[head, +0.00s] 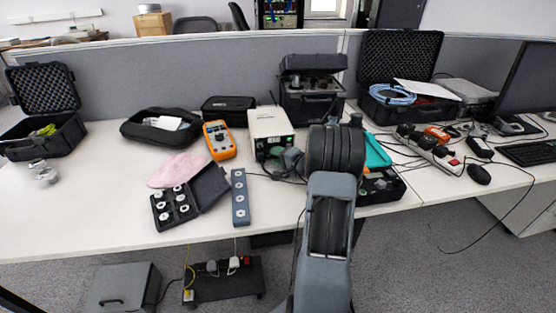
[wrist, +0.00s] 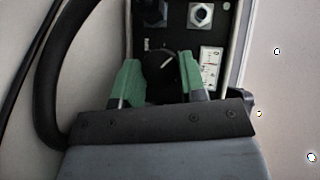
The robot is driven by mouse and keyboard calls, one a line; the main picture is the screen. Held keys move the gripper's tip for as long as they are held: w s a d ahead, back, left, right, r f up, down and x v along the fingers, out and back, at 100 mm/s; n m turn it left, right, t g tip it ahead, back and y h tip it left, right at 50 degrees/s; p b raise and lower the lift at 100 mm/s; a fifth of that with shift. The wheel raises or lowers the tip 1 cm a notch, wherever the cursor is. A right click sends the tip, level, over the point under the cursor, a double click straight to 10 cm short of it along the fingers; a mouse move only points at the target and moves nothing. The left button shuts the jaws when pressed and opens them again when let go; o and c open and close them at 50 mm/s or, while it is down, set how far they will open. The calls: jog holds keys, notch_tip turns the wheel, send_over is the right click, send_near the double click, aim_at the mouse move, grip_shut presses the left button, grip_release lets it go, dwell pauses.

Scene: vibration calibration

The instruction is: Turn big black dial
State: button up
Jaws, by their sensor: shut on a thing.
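The big black dial (wrist: 160,70) with a white pointer line sits on the dark front panel of a beige instrument box (head: 269,122). In the wrist view the green-padded fingers of my gripper (wrist: 160,64) stand one on each side of the dial, shut on it. The pointer line slants toward the upper right. In the head view my gripper (head: 276,154) is at the front of the box, and I cannot make out the dial there.
An orange multimeter (head: 219,140) stands just left of the box. A black case (head: 312,105) is behind it to the right. A cable (wrist: 50,90) curves beside my gripper.

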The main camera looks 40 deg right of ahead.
jog(key=o, duration=0.9)
jog(key=shift+v, duration=3.7)
